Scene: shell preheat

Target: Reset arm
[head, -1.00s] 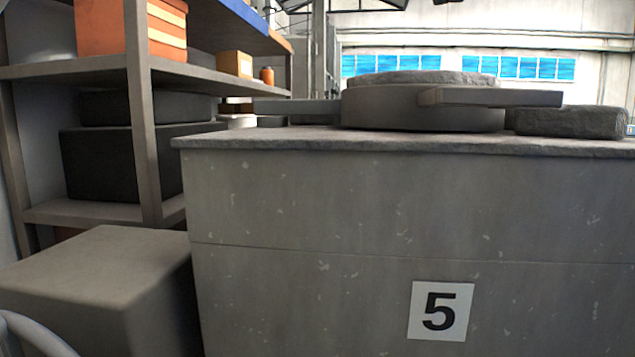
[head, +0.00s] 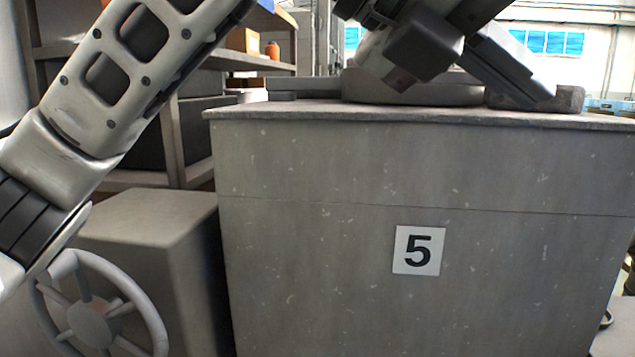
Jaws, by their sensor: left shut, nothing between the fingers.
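My left arm comes in from the left and crosses the top of the head view. My left gripper (head: 538,96) is at the upper right, pointing down to the right, with its fingers shut and nothing between them. It is in front of the top of the large grey block (head: 320,260) marked "5" (head: 418,250). A round grey slab (head: 375,92) lies on that block, and my gripper and wrist hide much of it. I cannot tell whether the fingers touch anything there. My right gripper is out of view.
A dark stone piece (head: 571,99) lies on the block's top at the right. A grey box (head: 160,235) and a spoked handwheel (head: 93,325) stand at the lower left. Shelves (head: 240,62) with boxes are behind my left arm.

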